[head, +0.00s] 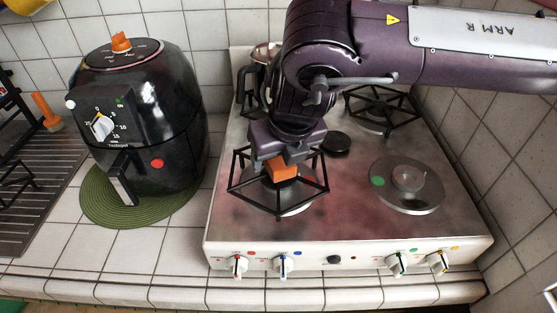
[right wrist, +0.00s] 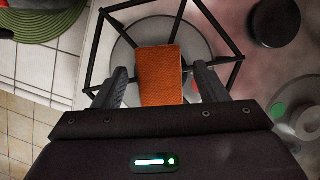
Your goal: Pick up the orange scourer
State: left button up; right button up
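The orange scourer (head: 283,171) is at the front left burner of the stove, within the black wire pot support (head: 312,190). Its top is partly covered by my right gripper (head: 284,159) in the head view. In the right wrist view the scourer (right wrist: 159,75) lies between the two fingers of my right gripper (right wrist: 160,72), with a visible gap on each side. The right gripper is open and pointing down over it. Whether the scourer rests on the burner or on the support's bars is hard to tell. My left gripper is not in view.
A black air fryer (head: 150,120) with an orange item (head: 121,41) on top stands on a green round mat (head: 100,205) left of the stove. A pot (head: 266,52) is behind my arm. Tiled walls are behind and right.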

aim_at(279, 159)
jog(key=c, duration=1)
notch_tip(279, 159, up, 8)
jog(key=shift+f+b, duration=0.1)
jog(key=shift+b, duration=0.3)
notch_tip(279, 159, up, 12)
jog(key=shift+r+p, duration=0.15)
jog(key=shift+p, duration=0.75)
